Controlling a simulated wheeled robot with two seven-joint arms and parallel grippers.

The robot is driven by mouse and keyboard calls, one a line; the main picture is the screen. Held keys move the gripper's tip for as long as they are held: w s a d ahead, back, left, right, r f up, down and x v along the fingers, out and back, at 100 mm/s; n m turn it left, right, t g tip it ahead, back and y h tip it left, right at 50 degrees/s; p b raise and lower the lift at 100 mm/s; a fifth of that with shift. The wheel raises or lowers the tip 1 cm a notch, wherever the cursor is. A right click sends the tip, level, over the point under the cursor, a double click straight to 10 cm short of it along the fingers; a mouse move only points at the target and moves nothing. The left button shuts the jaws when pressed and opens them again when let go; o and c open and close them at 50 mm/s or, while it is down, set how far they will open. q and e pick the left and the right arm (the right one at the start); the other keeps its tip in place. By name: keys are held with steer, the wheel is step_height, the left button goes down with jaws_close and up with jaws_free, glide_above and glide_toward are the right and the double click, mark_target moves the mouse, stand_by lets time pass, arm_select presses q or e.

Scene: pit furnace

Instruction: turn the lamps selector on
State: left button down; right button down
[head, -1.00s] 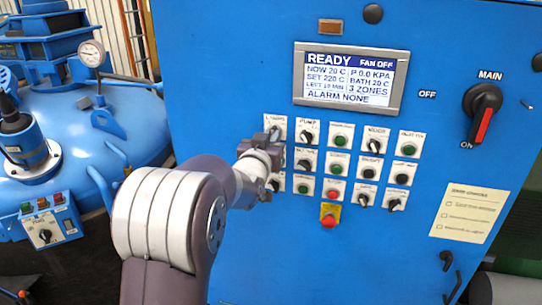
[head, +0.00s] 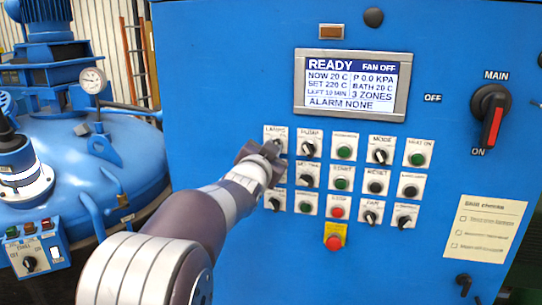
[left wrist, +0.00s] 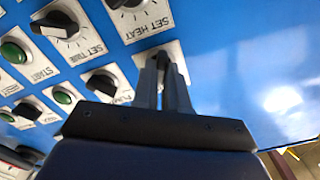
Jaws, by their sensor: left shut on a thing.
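The lamps selector (head: 275,133) is the top-left knob on the blue panel, on a white plate marked LAMPS. My left gripper (head: 262,152) is at this knob in the head view and partly covers it, so I cannot tell its setting. In the left wrist view my left gripper (left wrist: 166,84) has its two fingers close together around the dark knob, and the selector's white plate (left wrist: 178,50) shows behind them. My right gripper is in neither view.
The pump selector (head: 308,149) is just right of the lamps selector. Several other knobs and buttons fill the rows below and beside it. A display (head: 352,84) reads READY, FAN OFF. The main switch (head: 491,118) is at right. A blue vessel (head: 85,165) stands at left.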

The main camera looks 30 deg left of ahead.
arm_select(q)
steer(key=shift+r, duration=0.25)
steer(key=c, duration=1.2)
jaws_free()
steer(key=shift+o, duration=0.2)
steer(key=shift+f, duration=0.1)
steer(key=b+v, duration=0.3)
steer(key=v, duration=0.9)
steer(key=shift+s, duration=0.4)
steer(key=shift+d, duration=0.1)
steer(key=shift+f, duration=0.15)
